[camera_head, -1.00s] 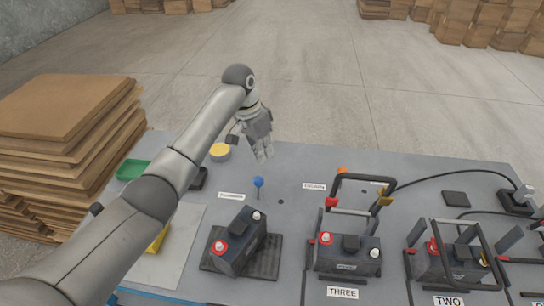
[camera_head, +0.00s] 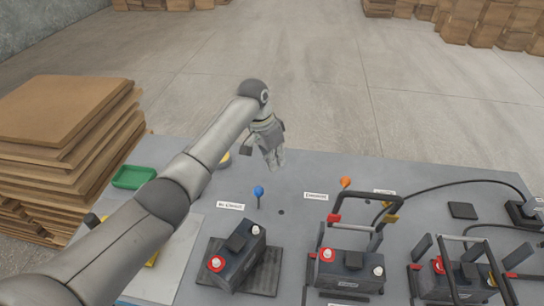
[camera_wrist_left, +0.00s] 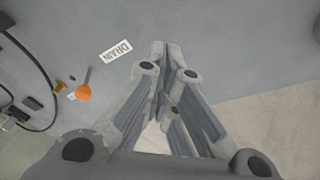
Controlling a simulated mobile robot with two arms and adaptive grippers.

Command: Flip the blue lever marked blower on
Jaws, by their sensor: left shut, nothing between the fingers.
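The blue lever (camera_head: 259,191), a round blue knob on a short stem, stands near the middle of the grey table. A small white label (camera_head: 231,206) lies to its left; its print is too small to read surely. My left gripper (camera_head: 276,166) is above the table's far edge, beyond the knob and slightly right of it, apart from it. Its fingers are shut and empty; they also show in the left wrist view (camera_wrist_left: 163,48). The blue lever does not show in that wrist view. My right gripper is not in view.
An orange lever (camera_head: 346,183) stands to the right, with a white label (camera_head: 316,196) beside it reading DRAIN in the wrist view. Black batteries (camera_head: 238,255) stand along the near side, some under raised bars. Cables cross the right side. Stacked cardboard (camera_head: 62,150) stands at left.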

